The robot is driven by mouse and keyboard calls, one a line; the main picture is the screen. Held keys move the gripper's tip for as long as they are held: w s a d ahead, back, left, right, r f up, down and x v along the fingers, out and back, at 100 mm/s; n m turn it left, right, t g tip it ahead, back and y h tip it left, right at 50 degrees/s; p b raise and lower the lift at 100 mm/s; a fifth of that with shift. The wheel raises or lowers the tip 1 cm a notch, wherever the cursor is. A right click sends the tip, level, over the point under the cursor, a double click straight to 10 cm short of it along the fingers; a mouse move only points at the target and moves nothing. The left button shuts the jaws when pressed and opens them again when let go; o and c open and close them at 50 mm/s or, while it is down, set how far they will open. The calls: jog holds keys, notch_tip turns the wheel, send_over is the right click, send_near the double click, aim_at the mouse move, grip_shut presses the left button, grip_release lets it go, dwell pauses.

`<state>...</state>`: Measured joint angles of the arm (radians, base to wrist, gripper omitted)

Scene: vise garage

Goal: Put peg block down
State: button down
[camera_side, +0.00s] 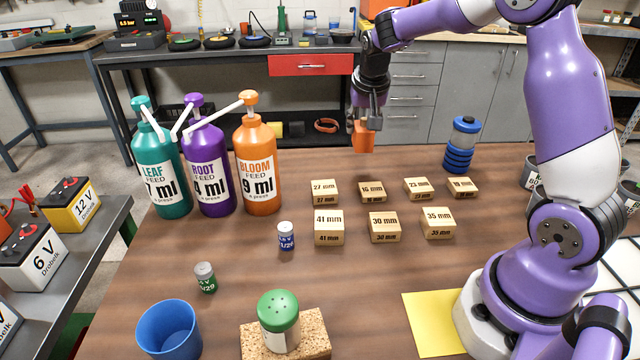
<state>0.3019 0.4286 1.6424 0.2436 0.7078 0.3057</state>
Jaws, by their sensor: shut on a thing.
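My gripper (366,120) points down above the far part of the wooden table. It is shut on a small orange block (363,138), which I take to be the peg block. The block hangs near the table's far edge, behind the rows of wooden blocks. The fingers hide its upper part. I cannot tell exactly how high it is above the table top.
Several wooden blocks marked in mm (384,227) stand in two rows below. Nearer are a blue cup (168,330), a green-capped shaker (279,318), two small batteries (286,236) and a yellow sheet (432,325).

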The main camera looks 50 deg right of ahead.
jog(key=d+f, duration=0.1)
jog(key=d, duration=0.1)
jog(key=d+f, duration=0.2)
jog(key=d, duration=0.1)
jog(key=shift+d+f, duration=0.2)
jog(key=shift+d, duration=0.1)
jog(key=shift+f, duration=2)
jog(key=shift+f, duration=0.15)
jog(key=shift+c, duration=2)
grip_release()
jog(key=v, duration=1.2)
jog(key=s+a+r+n+t+y, duration=0.1)
jog(key=s+a+n, duration=0.3)
jog(key=s+a, duration=0.3)
jog(key=s+a+r+n+t+y, duration=0.1)
jog(key=s+a+n, duration=0.4)
jog(key=a, duration=0.7)
jog(key=s+r+y, duration=0.1)
jog(key=s, duration=0.1)
jog(key=shift+s+r+t, duration=0.3)
jog(key=shift+s+r, duration=0.05)
